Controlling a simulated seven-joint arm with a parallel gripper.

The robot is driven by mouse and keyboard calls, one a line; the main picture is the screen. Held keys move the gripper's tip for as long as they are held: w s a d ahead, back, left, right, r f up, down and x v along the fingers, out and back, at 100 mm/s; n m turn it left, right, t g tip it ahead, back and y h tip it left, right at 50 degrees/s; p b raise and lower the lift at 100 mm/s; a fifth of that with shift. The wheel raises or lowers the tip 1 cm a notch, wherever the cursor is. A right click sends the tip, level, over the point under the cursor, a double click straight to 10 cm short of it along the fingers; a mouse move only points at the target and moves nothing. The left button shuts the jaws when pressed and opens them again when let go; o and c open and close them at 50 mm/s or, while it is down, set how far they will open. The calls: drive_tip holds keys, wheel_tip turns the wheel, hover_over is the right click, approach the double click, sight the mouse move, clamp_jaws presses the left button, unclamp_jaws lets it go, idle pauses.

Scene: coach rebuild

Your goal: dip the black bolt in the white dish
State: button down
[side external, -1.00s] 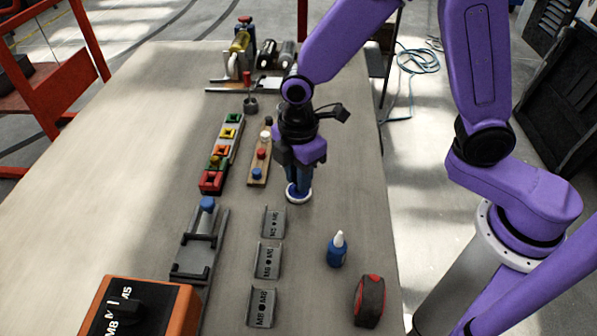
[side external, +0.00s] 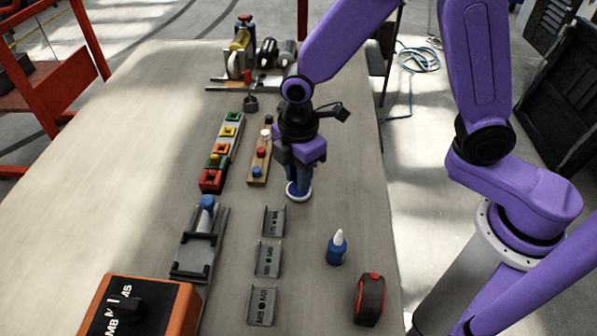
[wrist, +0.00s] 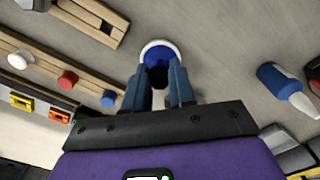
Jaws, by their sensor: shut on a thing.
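My gripper (wrist: 159,92) points down at the white dish (wrist: 144,50), its two blue fingers shut on the black bolt (wrist: 158,76). In the wrist view, the dark bolt shows between the fingers, over the near part of the dish. The dish has a white rim and blue inside. In the side view, the dish (side external: 299,197) sits on the table right under the fingertips. The fingers hide the bolt there, and I cannot tell how deep it reaches.
A wooden rack (side external: 259,160) with coloured knobs, including a dark one, stands left of the dish. Beyond it is a tray of coloured blocks (side external: 221,150). Grey brackets (side external: 268,260), a blue bottle (side external: 337,249) and a tape measure (side external: 369,300) lie nearer the camera.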

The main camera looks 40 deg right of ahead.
drive_tip(key=shift+r, duration=3.5)
